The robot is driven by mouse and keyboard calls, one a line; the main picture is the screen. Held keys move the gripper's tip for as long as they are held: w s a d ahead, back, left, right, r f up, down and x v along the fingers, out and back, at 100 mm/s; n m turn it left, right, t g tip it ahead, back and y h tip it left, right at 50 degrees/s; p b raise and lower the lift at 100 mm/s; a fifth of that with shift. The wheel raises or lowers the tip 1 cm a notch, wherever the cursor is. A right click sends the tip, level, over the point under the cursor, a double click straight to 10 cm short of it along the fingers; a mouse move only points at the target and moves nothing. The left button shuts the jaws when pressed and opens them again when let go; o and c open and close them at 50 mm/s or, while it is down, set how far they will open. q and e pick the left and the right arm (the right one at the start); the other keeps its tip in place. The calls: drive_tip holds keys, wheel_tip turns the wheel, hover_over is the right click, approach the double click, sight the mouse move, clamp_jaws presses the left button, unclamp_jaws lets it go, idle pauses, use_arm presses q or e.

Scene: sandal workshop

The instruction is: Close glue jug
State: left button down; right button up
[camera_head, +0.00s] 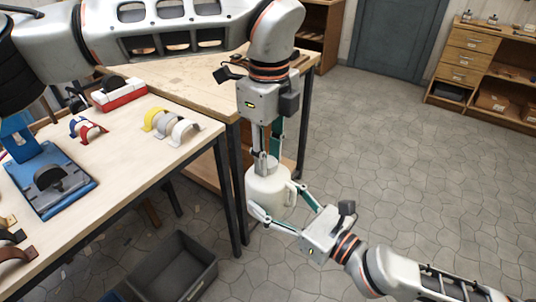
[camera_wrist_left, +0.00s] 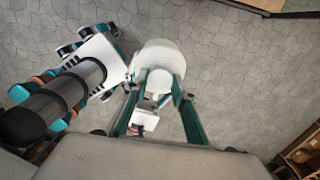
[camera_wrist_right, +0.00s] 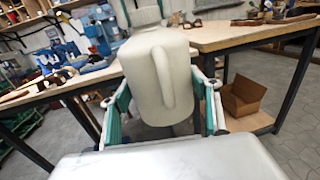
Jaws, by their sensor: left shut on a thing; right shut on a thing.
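The white glue jug (camera_head: 266,192) hangs upright in the air beyond the right end of the workbench. My right gripper (camera_head: 274,200) is shut around its body from the side. The right wrist view shows a finger on each side of the jug (camera_wrist_right: 160,80), with its handle facing the camera. My left gripper (camera_head: 265,154) points down from above, shut on a small pale cap (camera_wrist_left: 158,82) at the top of the jug. The left wrist view shows the jug's round shoulder (camera_wrist_left: 163,52) just beyond the fingertips. Fingers hide whether the cap is fully seated.
The workbench (camera_head: 150,175) at left holds sandal parts, a blue press (camera_head: 48,180) and coloured straps (camera_head: 170,125). A grey crate (camera_head: 172,265) stands on the floor below. A wooden cabinet (camera_head: 470,58) stands at back right. The floor at right is clear.

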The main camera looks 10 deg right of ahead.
use_arm(q)
drive_tip(key=m, duration=0.3)
drive_tip(key=shift+m, duration=0.4)
drive_tip(key=m, duration=2)
drive_tip(key=shift+m, duration=0.4)
drive_tip(key=m, duration=0.3)
drive_tip(key=shift+m, duration=0.3)
drive_tip(key=m, duration=0.4)
drive_tip(key=shift+f, duration=0.1)
drive_tip(key=c, duration=1.6)
unclamp_jaws()
